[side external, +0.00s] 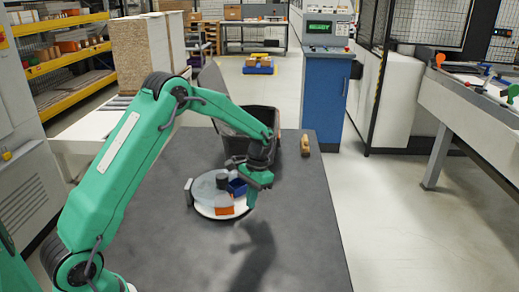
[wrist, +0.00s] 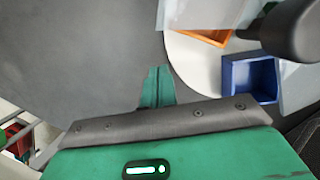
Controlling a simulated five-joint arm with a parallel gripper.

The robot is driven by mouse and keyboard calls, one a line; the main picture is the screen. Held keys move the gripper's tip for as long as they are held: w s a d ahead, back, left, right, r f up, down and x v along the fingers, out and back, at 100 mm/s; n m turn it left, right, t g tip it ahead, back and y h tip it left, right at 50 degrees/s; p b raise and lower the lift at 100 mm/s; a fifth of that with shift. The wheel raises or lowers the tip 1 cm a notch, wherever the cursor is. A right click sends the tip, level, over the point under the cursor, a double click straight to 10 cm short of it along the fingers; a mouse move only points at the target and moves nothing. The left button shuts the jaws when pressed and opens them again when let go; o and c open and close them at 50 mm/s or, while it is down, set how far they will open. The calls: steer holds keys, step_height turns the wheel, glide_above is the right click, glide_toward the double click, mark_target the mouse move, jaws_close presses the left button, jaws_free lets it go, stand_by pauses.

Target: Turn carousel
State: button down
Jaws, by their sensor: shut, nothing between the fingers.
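The carousel (side external: 207,211) is a low round white turntable on the dark table, with a grey cover or housing on top. It carries an orange bin (side external: 224,210) and a blue bin (side external: 237,187). In the wrist view the white disc (wrist: 192,58) is at the upper right, with the orange bin (wrist: 207,38) and the blue bin (wrist: 250,78) on it. My gripper (side external: 251,203) is at the carousel's right side, pointing down. In the wrist view my shut fingers (wrist: 157,82) are just left of the disc's edge; I cannot tell whether they touch it.
A small wooden-looking item (side external: 305,145) lies at the table's far right corner. A dark open container (side external: 245,121) stands at the far edge behind my arm. The near right part of the grey table (side external: 310,235) is clear. A blue cabinet (side external: 322,100) stands beyond the table.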

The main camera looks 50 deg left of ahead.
mark_target(222, 175)
steer(key=d+v, duration=0.1)
steer(key=v, duration=0.9)
steer(key=shift+d, duration=0.4)
steer(key=c, duration=1.6)
jaws_free()
steer(key=shift+a+r, duration=0.1)
steer(key=o, duration=0.3)
steer(key=shift+s+a+r, duration=0.1)
steer(key=shift+a, duration=0.3)
steer(key=o, duration=0.4)
steer(key=s+a+r+m+t, duration=0.1)
steer(key=a, duration=0.2)
steer(key=s+a+m+t, duration=0.1)
steer(key=s+a, duration=0.1)
steer(key=a, duration=0.2)
steer(key=s+a+r+m, duration=0.1)
steer(key=s+a, duration=0.1)
steer(key=a, duration=0.2)
steer(key=shift+a+r+t, duration=0.25)
steer(key=shift+r+t, duration=0.1)
steer(key=shift+t, duration=0.05)
steer(key=shift+f, duration=3.95)
jaws_close()
